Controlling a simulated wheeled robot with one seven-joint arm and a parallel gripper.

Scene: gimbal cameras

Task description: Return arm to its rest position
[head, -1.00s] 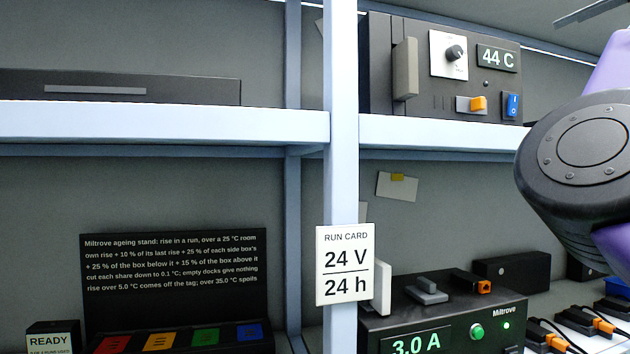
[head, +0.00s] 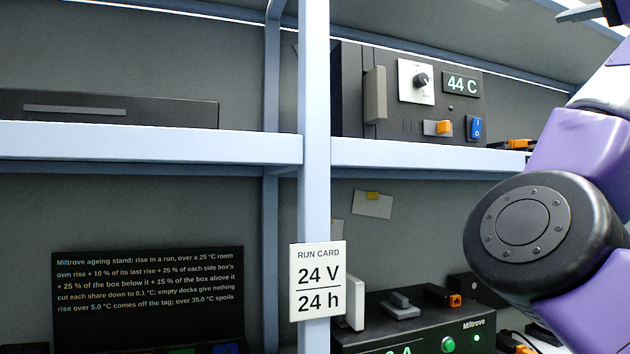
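My arm shows at the right of the head view as purple links with a large black round joint (head: 523,222). The arm is bent, and the joint stands in front of the right part of the shelves.
A shelf (head: 150,145) crosses the view, with a 44 C box (head: 398,118) on it at right. A post (head: 315,200) bears a run card (head: 317,282).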

